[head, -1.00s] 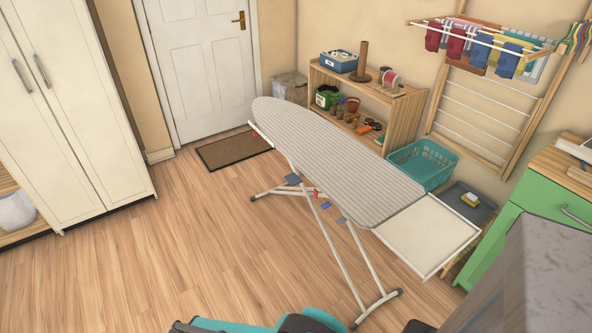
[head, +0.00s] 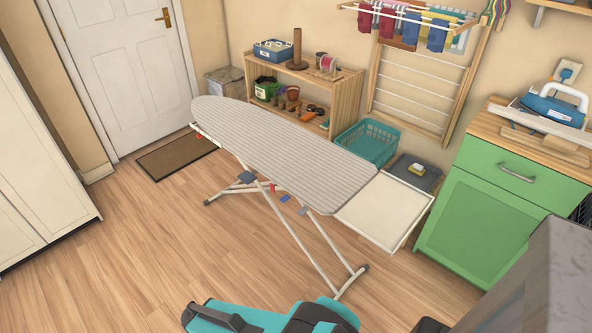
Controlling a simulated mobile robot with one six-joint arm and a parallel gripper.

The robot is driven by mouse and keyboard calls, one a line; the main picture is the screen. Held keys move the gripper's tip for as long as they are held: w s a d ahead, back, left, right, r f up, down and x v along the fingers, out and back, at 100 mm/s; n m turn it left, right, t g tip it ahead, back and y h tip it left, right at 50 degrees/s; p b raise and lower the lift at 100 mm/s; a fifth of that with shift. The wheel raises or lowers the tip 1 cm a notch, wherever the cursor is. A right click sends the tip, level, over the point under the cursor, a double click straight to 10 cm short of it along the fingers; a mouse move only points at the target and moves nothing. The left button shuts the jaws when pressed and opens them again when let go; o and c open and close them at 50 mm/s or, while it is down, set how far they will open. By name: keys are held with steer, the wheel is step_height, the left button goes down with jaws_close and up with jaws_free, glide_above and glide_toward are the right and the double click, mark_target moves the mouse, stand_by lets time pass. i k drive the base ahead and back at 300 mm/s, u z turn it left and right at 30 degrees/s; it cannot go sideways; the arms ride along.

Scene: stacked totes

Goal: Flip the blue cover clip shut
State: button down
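A small blue piece (head: 285,199), possibly the cover clip, shows under the near edge of the ironing board (head: 270,140). It is too small to tell whether it is open or shut. A larger grey-blue piece (head: 246,178) sits further left by the legs, near a small red part (head: 273,188). The board stands open on white crossed legs, with a grey striped cover. My gripper does not show clearly; only teal and black parts of my own body are at the bottom edge, well short of the board.
A white tray (head: 385,210) extends from the board's right end. Behind are a wooden shelf (head: 347,88), a teal basket (head: 368,143) and a green cabinet (head: 460,220) with an iron (head: 553,110) on top. The wood floor (head: 130,260) left of the board is clear.

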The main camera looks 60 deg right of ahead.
mark_target(286, 197)
steer(key=z, duration=5.5)
steer(key=i, duration=0.15)
steer(key=u, duration=3.75)
steer(key=k, duration=0.85)
steer(key=u, duration=0.2)
steer(key=i, duration=0.8)
